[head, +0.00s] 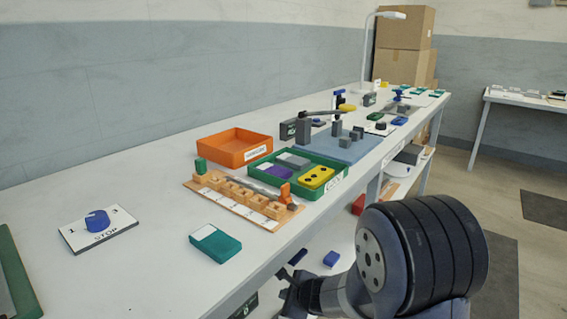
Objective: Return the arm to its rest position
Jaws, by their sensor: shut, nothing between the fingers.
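My arm reaches in at the lower right in the head view. My gripper (287,267) is a small dark shape beside the front edge of the long white bench (150,173). Its fingers look shut, with nothing seen between them. It is apart from the things on the bench. The eyelet press (305,129) stands farther along the bench on a blue mat (345,150).
Near the front edge lie a teal block (216,247), a wooden rack (228,193) and a green tray (298,183). An orange bin (235,148) stands behind them. A blue knob (97,220) marked STOP is at left. A shelf lies below the bench. Open floor (510,190) is at right.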

